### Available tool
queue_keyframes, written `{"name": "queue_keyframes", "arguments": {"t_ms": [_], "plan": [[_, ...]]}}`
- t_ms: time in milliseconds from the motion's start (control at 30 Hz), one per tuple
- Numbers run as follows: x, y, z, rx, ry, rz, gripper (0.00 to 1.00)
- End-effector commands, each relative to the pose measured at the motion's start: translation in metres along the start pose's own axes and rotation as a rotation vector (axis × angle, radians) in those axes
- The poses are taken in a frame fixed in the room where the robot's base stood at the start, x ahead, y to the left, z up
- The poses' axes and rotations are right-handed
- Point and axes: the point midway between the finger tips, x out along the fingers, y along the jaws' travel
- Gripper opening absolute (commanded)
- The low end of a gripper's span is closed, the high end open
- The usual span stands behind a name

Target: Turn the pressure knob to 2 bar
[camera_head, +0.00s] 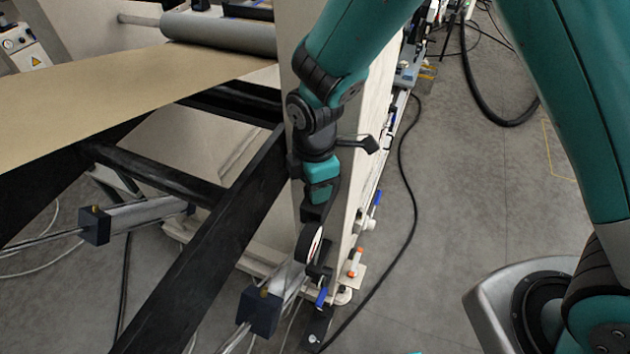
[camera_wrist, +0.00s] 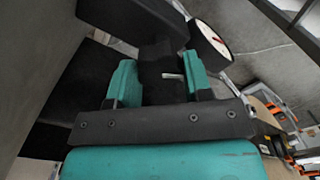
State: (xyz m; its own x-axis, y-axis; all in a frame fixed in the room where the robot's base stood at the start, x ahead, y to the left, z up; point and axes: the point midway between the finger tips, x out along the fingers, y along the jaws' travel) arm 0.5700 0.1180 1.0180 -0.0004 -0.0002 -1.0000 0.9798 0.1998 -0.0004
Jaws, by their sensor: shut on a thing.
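My gripper (camera_head: 320,185) reaches down beside the corner of the pale machine frame. In the wrist view, the two teal fingers of my gripper (camera_wrist: 160,82) are closed on the black pressure knob (camera_wrist: 158,62), one finger on each side. A round white gauge (camera_wrist: 210,44) with a red needle sits just beyond the right finger, seen at a slant. The gauge (camera_head: 314,246) also shows edge-on below my gripper in the head view. Its scale is too small to read. The fingers hide part of the knob, and no marking shows on it.
A black beam (camera_head: 215,255) runs close to the left of the gauge. The pale machine panel (camera_head: 370,150) stands close on the right. Blue-handled and orange fittings (camera_head: 356,262) sit low by the panel's foot. A black cable (camera_head: 408,190) lies on the open grey floor at right.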

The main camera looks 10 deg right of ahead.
Motion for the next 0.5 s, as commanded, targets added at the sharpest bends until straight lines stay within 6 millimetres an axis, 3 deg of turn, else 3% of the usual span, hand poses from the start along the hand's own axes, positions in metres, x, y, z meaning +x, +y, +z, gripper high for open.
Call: {"name": "queue_keyframes", "arguments": {"t_ms": [33, 133, 500], "plan": [[-0.0012, 0.0007, -0.0004, 0.0, 0.001, 0.002, 0.5], [-0.001, 0.0006, -0.0003, 0.001, 0.001, 0.002, 0.71], [-0.0056, 0.0006, -0.0003, 0.001, 0.001, 0.002, 0.71]]}}
